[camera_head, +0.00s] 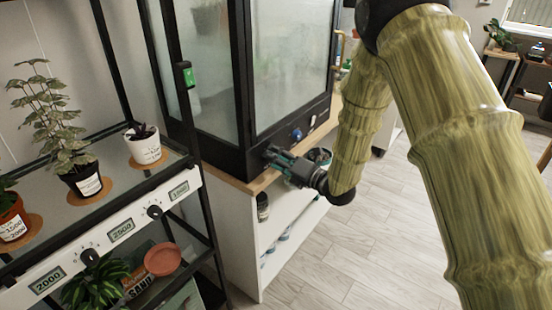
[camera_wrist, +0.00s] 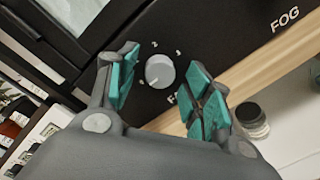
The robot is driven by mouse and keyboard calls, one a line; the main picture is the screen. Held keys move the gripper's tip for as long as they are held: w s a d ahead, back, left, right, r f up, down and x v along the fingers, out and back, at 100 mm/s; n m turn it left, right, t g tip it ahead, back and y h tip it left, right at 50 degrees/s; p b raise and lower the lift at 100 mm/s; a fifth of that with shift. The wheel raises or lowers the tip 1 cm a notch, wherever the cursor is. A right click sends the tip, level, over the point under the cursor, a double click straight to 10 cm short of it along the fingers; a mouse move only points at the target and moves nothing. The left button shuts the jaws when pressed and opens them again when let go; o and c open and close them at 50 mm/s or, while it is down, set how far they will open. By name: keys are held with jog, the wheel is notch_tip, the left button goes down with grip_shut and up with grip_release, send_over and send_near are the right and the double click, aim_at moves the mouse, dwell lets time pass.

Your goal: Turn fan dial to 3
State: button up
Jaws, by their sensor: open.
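The fan dial (camera_wrist: 160,71) is a round, light grey knob on the black base panel of the glass cabinet (camera_head: 250,160). Small marks ring it, too small to read surely. A label starting with "F" below it is partly hidden by a finger. A faint mark shows near the knob's lower left. My gripper (camera_head: 277,161) is open in front of the panel, with teal finger pads on both sides of the dial in the wrist view. Gaps show between pads and knob; I cannot tell the depth. In the head view my gripper hides the dial.
A blue knob (camera_head: 297,135) sits right of my gripper on the same panel; "FOG" (camera_wrist: 285,20) is printed there. A wooden ledge (camera_head: 228,180) runs below the panel, with a jar (camera_wrist: 251,117) on the white shelf beneath. A plant rack (camera_head: 110,225) stands left.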

jog(key=c, duration=1.1)
jog(key=shift+o, duration=0.2)
